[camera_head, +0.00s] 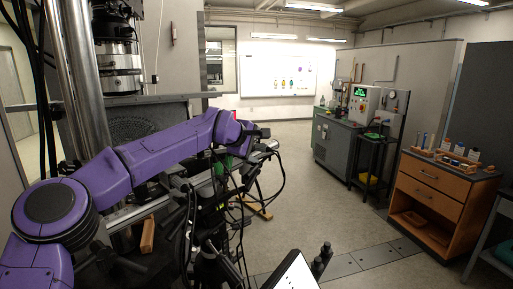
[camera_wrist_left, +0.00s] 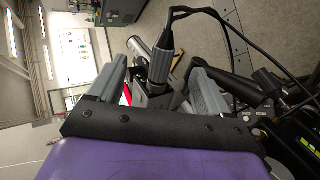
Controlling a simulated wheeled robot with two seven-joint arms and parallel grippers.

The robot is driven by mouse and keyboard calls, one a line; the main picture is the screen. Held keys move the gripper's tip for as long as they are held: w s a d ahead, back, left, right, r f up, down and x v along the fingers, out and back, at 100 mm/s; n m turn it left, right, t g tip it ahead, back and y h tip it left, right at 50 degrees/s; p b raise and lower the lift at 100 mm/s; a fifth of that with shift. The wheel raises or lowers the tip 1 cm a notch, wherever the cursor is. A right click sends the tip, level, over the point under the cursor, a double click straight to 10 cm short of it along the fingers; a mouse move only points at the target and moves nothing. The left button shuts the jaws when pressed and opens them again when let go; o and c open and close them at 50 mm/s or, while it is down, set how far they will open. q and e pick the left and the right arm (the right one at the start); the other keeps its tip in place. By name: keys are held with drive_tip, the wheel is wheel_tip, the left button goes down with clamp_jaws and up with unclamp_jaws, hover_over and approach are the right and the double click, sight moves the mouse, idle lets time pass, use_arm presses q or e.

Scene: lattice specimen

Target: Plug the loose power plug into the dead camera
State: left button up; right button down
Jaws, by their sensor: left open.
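My left gripper (camera_head: 260,140) reaches in from the left over a cluster of dark equipment and cables in the head view. In the left wrist view its two grey fingers (camera_wrist_left: 158,78) stand wide apart. A grey cylindrical plug (camera_wrist_left: 160,66) with a dark cable end shows in the gap between them, with visible space on both sides. Its lower end is close to a small grey block (camera_wrist_left: 152,92); I cannot tell whether they are joined. I cannot clearly pick out the dead camera among the dark equipment. My right gripper is not in view.
Black cables (camera_head: 279,178) loop beside the gripper. A metal column (camera_head: 82,90) and testing machine stand at the left. A wooden drawer cabinet (camera_head: 430,195) and a grey bench (camera_head: 335,145) stand at the right. The floor (camera_head: 315,195) between is mostly clear.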

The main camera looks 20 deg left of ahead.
sight(258, 147)
use_arm(q)
drive_tip(key=shift+b+v, duration=0.35)
drive_tip(key=shift+v, duration=1.2)
drive_tip(key=shift+s+a+r, duration=0.1)
drive_tip(key=shift+s+r, duration=0.3)
drive_tip(key=shift+s, duration=0.2)
drive_tip(key=shift+s+r+b, duration=0.1)
drive_tip(key=shift+s+b, duration=0.05)
drive_tip(key=shift+b, duration=0.15)
drive_tip(key=b+v, duration=0.3)
drive_tip(key=v, duration=0.7)
drive_tip(key=shift+b, duration=0.3)
drive_tip(key=shift+s, duration=0.1)
